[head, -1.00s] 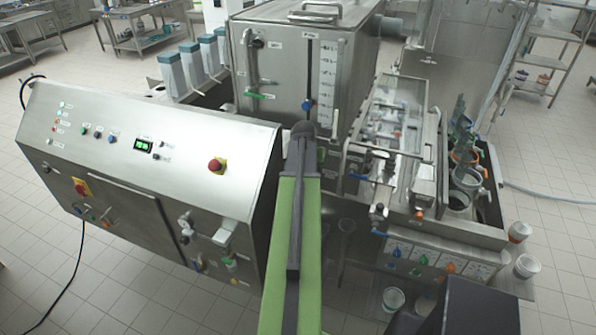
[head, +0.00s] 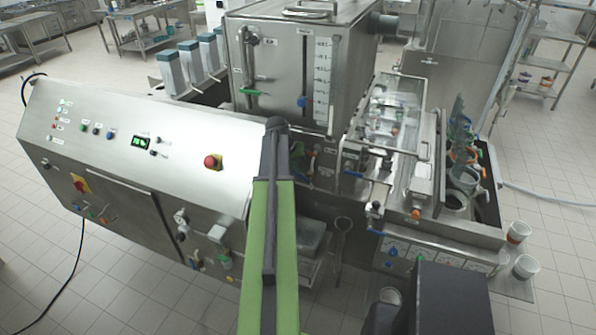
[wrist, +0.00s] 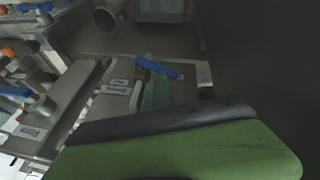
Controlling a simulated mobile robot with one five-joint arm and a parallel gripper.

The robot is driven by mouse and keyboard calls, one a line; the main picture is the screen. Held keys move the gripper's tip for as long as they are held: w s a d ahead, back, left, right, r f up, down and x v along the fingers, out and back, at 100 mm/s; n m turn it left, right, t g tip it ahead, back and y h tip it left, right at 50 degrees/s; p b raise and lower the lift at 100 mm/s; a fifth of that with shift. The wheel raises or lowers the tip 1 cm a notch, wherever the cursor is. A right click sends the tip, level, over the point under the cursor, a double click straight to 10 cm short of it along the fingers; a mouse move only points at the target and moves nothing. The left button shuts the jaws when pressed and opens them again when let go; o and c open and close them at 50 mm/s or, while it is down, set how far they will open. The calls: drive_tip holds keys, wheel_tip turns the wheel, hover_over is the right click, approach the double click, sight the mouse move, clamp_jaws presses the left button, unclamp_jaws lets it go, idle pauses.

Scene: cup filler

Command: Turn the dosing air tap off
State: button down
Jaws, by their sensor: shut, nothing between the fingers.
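Several small taps with coloured levers sit on the machine; the labels are too small to read, so I cannot tell which is the dosing air tap. In the wrist view a blue lever (wrist: 158,67) stands beside two white label plates, apart from my gripper. My gripper (wrist: 245,108), green with a dark strip, fills the lower part of that view and looks shut and empty. In the head view a green lever (head: 224,257) is low on the sloped cabinet front, and a blue lever (head: 382,233) is at the filler's front corner. My arm hides the area between them.
The sloped control cabinet (head: 120,120) stands left of my arm, with a red stop button (head: 212,161). The steel tank (head: 275,75) is behind, and the filling line (head: 385,130) is right of it.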

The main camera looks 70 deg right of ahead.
drive_tip(key=shift+w+f, duration=0.1)
drive_tip(key=shift+w, duration=0.15)
idle(0.3)
drive_tip(key=shift+s+a+f+b, duration=0.1)
drive_tip(key=shift+s+f+b, duration=0.25)
drive_tip(key=shift+s, duration=0.4)
